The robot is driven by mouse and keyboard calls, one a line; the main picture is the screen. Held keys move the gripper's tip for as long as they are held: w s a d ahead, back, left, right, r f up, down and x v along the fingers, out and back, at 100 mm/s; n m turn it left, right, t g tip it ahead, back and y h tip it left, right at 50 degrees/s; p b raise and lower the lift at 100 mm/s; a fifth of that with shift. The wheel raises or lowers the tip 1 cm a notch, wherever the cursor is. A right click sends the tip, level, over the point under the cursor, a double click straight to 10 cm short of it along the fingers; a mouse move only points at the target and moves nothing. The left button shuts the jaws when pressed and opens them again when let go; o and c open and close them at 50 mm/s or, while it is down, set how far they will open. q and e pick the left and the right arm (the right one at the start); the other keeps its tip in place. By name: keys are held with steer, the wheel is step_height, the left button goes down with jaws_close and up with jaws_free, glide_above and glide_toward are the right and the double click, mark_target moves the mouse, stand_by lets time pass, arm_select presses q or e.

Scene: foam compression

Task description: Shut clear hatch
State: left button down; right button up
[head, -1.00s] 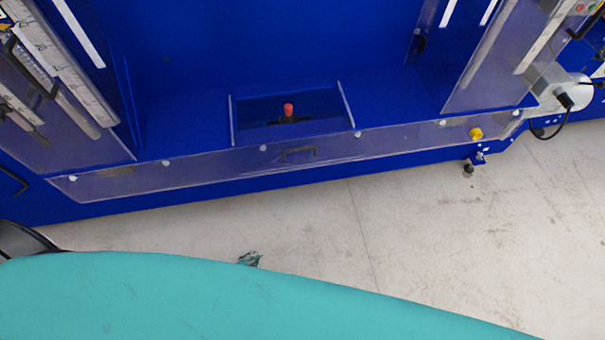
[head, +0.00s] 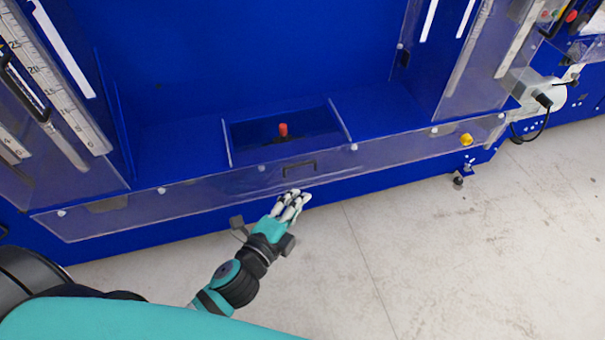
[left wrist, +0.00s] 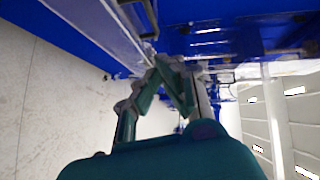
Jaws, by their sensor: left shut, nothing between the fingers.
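The clear hatch (head: 215,193) is a long transparent panel that hangs along the front edge of the blue machine in the head view. A dark handle (head: 300,168) sits near its middle, and white round fixings run along its upper edge. My left gripper (head: 297,196) is shut and empty, just below the handle and in front of the panel's lower edge. I cannot tell whether it touches the panel. In the left wrist view the fingertips (left wrist: 165,62) meet near the panel. My right gripper is not in view.
A red knob (head: 283,129) stands in a recess of the blue machine (head: 240,60) behind the hatch. A yellow knob (head: 466,140) and a white unit with a cable (head: 535,90) are at the right. The pale floor (head: 450,250) in front is clear.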

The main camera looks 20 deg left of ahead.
mark_target(287, 146)
arm_select(q)
steer(key=w, duration=0.4)
steer(key=w+f+p, duration=0.1)
steer(key=w, duration=0.2)
steer(key=shift+a+f, duration=0.1)
steer(key=shift+a, duration=0.25)
steer(key=shift+w+a, duration=0.15)
steer(key=shift+a, duration=0.05)
steer(key=shift+w+a+f, duration=0.1)
steer(key=shift+w, duration=0.05)
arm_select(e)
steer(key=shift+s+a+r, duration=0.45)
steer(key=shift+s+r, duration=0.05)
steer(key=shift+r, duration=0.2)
arm_select(q)
steer(key=w+a, duration=0.2)
steer(key=w, duration=0.1)
steer(key=w+a, duration=0.2)
steer(key=w, duration=0.2)
steer(key=w+a, duration=0.3)
steer(key=shift+w+a+p, duration=0.1)
steer(key=shift+w+p, duration=0.2)
steer(key=shift+w, duration=0.05)
steer(key=shift+w+a, duration=0.3)
steer(key=shift+w, duration=0.05)
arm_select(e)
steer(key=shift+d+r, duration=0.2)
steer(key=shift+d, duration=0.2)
